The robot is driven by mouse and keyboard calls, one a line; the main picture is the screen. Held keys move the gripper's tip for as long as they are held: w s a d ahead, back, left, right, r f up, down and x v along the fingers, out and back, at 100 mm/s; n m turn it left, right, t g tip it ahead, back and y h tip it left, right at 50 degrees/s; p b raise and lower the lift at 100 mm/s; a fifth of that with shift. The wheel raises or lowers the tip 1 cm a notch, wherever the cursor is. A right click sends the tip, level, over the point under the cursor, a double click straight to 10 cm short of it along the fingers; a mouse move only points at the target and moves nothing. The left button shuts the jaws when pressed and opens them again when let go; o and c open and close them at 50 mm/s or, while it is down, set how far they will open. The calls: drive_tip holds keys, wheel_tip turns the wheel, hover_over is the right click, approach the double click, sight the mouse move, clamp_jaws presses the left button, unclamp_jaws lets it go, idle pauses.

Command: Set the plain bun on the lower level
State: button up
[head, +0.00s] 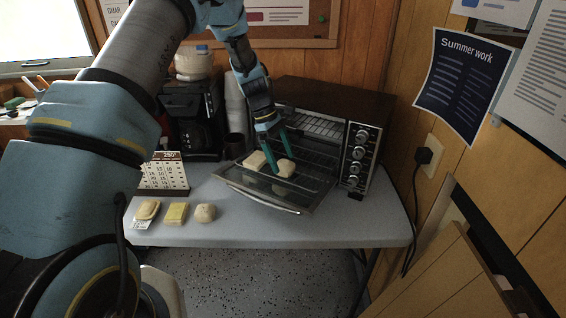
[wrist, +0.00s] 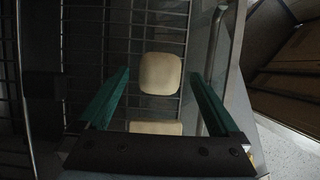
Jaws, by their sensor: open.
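My gripper (head: 277,148) is open and points down over the front of the open toaster oven (head: 322,97). Below it, a pale rounded bun (head: 284,167) lies on wire bars; in the wrist view the bun (wrist: 160,73) shows between the open fingers, not visibly gripped. A second pale piece (head: 255,160) lies to its left, and a pale piece (wrist: 155,127) shows partly behind the gripper in the wrist view. A round plain-looking bun (head: 205,213) sits on the grey table's front. I cannot tell for sure which is the plain bun.
The oven door (head: 262,194) hangs open over the table (head: 330,228). A yellow-topped piece (head: 175,213) and a filled bun (head: 147,210) stand left of the round bun. A calendar (head: 163,174), coffee maker (head: 190,115) and dark cup (head: 235,146) stand behind.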

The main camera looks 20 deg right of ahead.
drive_tip(key=b+v, duration=0.3)
drive_tip(key=v, duration=0.7)
drive_tip(key=s+a+r+m+t+y, duration=0.1)
drive_tip(key=a, duration=0.8)
drive_tip(key=s+a+r+m+t, duration=0.1)
drive_tip(key=a+m+t, duration=0.1)
drive_tip(key=a, duration=0.6)
drive_tip(key=s+a+m+t, duration=0.1)
drive_tip(key=s+a+m, duration=0.1)
drive_tip(key=s+a, duration=0.4)
drive_tip(key=s+a+m+t+y, duration=0.1)
drive_tip(key=s+a+m, duration=0.2)
drive_tip(key=s+a, duration=0.3)
drive_tip(key=a+f, duration=0.1)
drive_tip(key=a, duration=0.4)
drive_tip(key=shift+s+y, duration=0.25)
drive_tip(key=shift+y, duration=0.05)
